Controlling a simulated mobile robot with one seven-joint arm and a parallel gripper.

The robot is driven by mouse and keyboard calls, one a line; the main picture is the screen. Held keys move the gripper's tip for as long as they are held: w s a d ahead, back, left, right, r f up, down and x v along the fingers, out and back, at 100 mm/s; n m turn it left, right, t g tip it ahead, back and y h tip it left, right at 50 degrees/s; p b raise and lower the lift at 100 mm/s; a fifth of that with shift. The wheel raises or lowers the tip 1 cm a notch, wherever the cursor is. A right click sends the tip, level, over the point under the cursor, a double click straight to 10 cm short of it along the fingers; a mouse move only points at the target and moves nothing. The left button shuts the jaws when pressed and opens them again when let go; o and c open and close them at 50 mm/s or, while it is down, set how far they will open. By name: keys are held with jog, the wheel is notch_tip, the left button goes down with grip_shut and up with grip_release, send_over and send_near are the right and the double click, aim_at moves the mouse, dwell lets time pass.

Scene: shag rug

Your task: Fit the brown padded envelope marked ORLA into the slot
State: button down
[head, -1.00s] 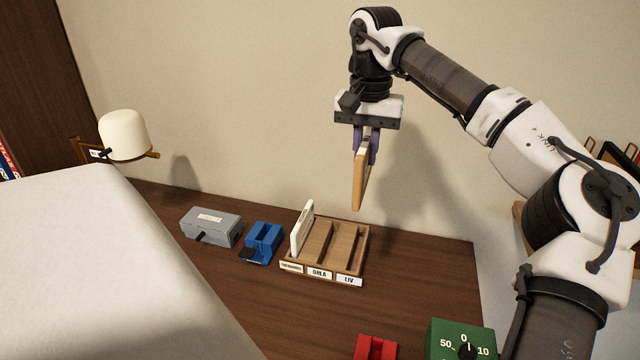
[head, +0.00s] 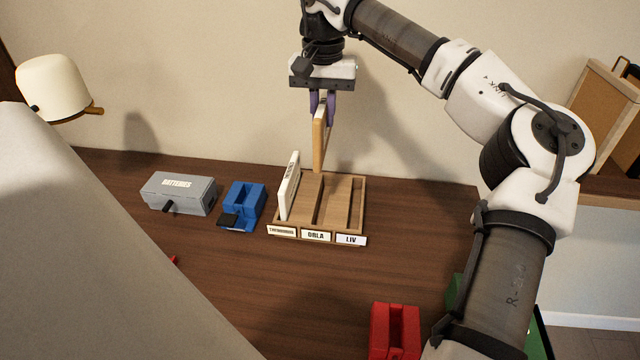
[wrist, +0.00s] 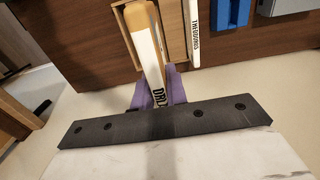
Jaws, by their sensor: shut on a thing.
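My gripper (head: 322,103) is shut on the brown padded envelope (head: 319,143), which hangs upright and edge-on in the head view. In the wrist view the envelope (wrist: 147,50) sits between the purple fingers (wrist: 158,92), its white label partly hidden by them. Below is a wooden sorter (head: 360,205) with labelled slots. The ORLA slot is the middle one, behind the ORLA label (head: 316,235), and looks empty. The envelope is over the back of the sorter, near the middle slot; I cannot tell whether it touches.
A white envelope (head: 289,187) leans in the left slot; the LIV slot at right is empty. A blue holder (head: 243,205) and a grey BATTERIES box (head: 180,192) stand to the left. A red block (head: 395,330) is at the front. Bare wood lies before the sorter.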

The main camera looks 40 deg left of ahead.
notch_tip(320, 180, down, 17)
jog(key=shift+p, duration=0.4)
jog(key=shift+f, duration=0.2)
jog(key=c, duration=1.4)
grip_release()
notch_tip(320, 180, up, 12)
jog(key=shift+r+b, duration=0.25)
jog(key=shift+b, duration=0.1)
